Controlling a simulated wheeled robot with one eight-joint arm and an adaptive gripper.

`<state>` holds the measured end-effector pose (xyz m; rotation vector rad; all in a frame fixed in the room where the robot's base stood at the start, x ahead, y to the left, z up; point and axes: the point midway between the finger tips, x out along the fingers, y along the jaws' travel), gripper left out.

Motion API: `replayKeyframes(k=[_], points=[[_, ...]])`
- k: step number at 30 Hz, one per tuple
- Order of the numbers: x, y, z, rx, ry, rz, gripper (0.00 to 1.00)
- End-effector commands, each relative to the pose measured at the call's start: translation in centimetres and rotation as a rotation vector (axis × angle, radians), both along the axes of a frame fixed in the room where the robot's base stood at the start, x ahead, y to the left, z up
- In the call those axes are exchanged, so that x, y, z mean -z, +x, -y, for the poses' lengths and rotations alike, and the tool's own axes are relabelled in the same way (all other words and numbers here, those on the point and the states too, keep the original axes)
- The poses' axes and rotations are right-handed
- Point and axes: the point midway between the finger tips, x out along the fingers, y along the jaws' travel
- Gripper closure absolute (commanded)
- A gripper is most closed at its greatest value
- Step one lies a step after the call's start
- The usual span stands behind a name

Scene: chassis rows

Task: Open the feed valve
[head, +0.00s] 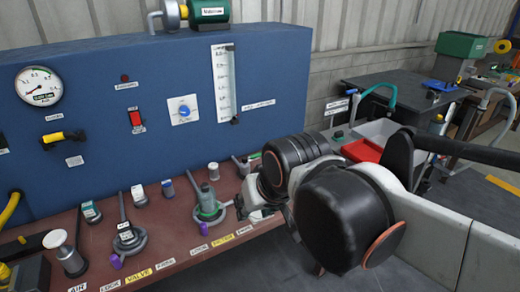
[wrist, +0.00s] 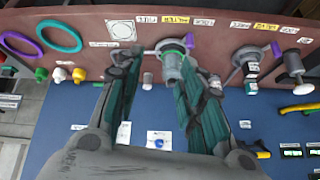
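Two lever fittings stand on the red-brown shelf (head: 170,240). One has a dark round base (head: 128,240), an upright grey lever and a purple tab, near a yellow label that appears to read VALVE (head: 138,275). Small print leaves unclear which is the feed valve. My gripper (head: 250,208) is just right of the green-based fitting. In the wrist view my gripper (wrist: 166,68) is open, its fingers on either side of the grey post (wrist: 172,66); contact cannot be told.
A blue panel (head: 90,85) with a gauge (head: 38,86), red switch (head: 136,118) and blue knob (head: 184,110) rises behind the shelf. Small posts and a white-capped plunger (head: 66,254) crowd the shelf.

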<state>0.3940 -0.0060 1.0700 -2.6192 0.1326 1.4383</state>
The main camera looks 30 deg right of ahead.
Motion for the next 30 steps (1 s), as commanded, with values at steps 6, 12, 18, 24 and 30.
replayKeyframes(k=[6, 12, 18, 24, 30], points=[[-2.8, 2.9, 0.8, 0.13, 0.075, -0.047, 0.65], [-6.0, 7.6, 2.2, 0.336, 0.182, -0.118, 0.65], [-8.1, 13.0, 4.1, 0.575, 0.292, -0.193, 0.65], [-7.9, 19.5, 7.4, 0.721, 0.344, -0.22, 0.65], [-6.6, 25.6, 11.3, 0.871, 0.394, -0.247, 0.65]])
